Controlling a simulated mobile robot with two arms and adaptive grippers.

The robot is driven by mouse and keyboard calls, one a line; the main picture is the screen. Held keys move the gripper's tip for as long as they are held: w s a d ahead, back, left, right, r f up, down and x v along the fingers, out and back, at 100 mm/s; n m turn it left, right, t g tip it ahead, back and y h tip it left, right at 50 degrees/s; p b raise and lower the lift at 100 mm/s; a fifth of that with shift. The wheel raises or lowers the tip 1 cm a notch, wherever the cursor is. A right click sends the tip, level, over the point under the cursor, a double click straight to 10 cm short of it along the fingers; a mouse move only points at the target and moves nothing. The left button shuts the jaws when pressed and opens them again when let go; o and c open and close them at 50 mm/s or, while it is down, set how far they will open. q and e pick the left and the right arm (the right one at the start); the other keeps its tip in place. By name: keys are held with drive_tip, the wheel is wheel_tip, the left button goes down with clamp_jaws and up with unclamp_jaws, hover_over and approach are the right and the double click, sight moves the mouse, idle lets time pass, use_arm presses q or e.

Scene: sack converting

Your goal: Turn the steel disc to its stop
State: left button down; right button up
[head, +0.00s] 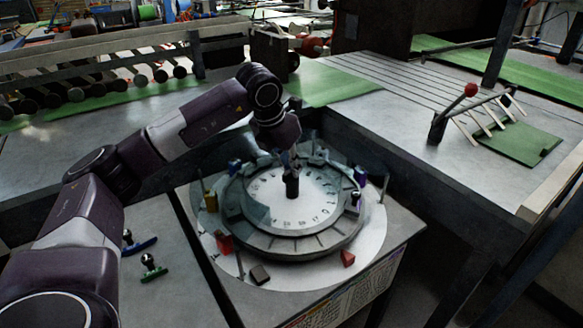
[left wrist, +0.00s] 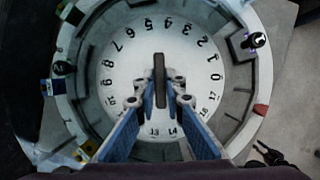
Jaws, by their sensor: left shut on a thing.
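The steel disc (head: 316,197) is a pale round plate with numbers around its edge, set inside a grey segmented ring (head: 290,243). In the left wrist view the disc (left wrist: 133,72) fills the middle, with numbers running around it. A dark upright handle (head: 292,187) stands at its centre. It shows as a narrow dark bar (left wrist: 159,72) in the left wrist view. My left gripper (head: 288,163) comes down from above and is shut on this handle, one finger on each side. The fingers hide part of the disc's lower side in the wrist view. My right gripper is out of view.
Small coloured blocks and clamps sit around the ring, including a red block (head: 224,243) and a dark block (head: 260,274). Green-based pieces (head: 153,268) lie on the left panel. A lever with a red ball (head: 471,90) stands on the right table.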

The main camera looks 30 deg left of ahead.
use_arm(q)
drive_tip(key=shift+a+r+m+h, duration=0.15)
drive_tip(key=shift+m+h, duration=0.45)
drive_tip(key=shift+m, duration=0.9)
drive_tip(key=shift+w+m, duration=0.1)
drive_tip(key=shift+m, duration=0.4)
drive_tip(key=c, duration=2)
unclamp_jaws()
drive_tip(key=v, duration=1.2)
drive_tip(key=shift+a, duration=0.2)
